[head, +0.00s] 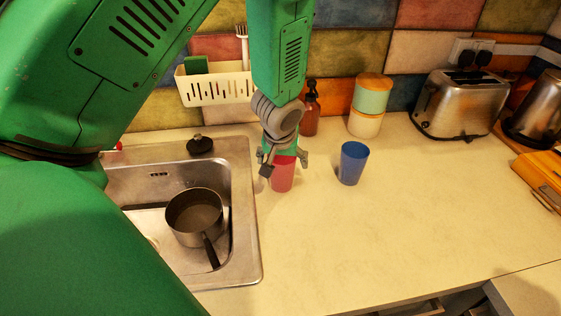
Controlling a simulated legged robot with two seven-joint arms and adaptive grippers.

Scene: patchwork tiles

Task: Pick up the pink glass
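The pink glass (283,178) stands upright on the counter just right of the sink. My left gripper (284,163) is right above it, pointing down, with its fingers spread apart on either side of the glass's top. The gripper hides part of the rim, and I cannot tell whether the fingers touch the glass. My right gripper does not show.
A blue cup (352,163) stands close by on the right. The sink (248,230) with a pot (194,213) is on the left. A soap bottle (311,112), stacked canisters (370,104) and a toaster (461,105) stand along the wall. The front counter is clear.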

